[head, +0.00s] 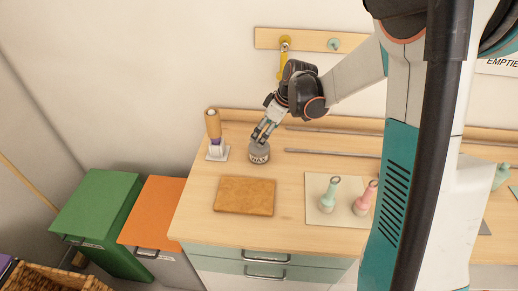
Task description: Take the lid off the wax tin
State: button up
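The wax tin (259,154) is a small round grey tin with dark lettering on its side, standing upright on the wooden worktop (283,222). My gripper (261,139) comes down from above right, and its fingertips are at the top of the tin. The fingers partly cover the lid, so I cannot tell whether they touch or grip it. The lid appears to be on the tin.
A brown-handled tool on a white base (215,135) stands just left of the tin. A tan leather-like pad (245,195) lies in front. A pale board (340,218) holds a green (329,194) and a pink handled piece (364,200). Metal rails (333,153) lie to the right.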

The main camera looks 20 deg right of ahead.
aim_at(259, 139)
jog(key=shift+s+b+x, duration=0.2)
jog(key=shift+b+x, duration=0.95)
jog(key=shift+x, duration=1.8)
jog(key=shift+a, duration=0.2)
jog(key=shift+c, duration=0.5)
jog(key=c, duration=0.8)
